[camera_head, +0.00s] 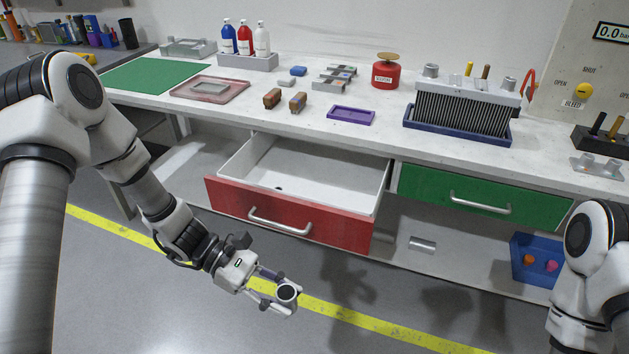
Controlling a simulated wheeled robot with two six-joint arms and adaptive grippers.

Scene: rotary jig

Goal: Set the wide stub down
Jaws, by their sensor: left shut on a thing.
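My left gripper (280,289) is low in front of the red drawer, over the grey floor. The stub is held in the air, apart from the bench. My right arm comes in at the lower right, and its gripper is out of the frame.
The red drawer (290,214) stands pulled out and looks almost empty. The green drawer (484,196) is shut. The white bench top (230,108) holds a purple tray (351,115), brown blocks (272,98) and a finned unit (462,112). A blue bin (532,262) sits below.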

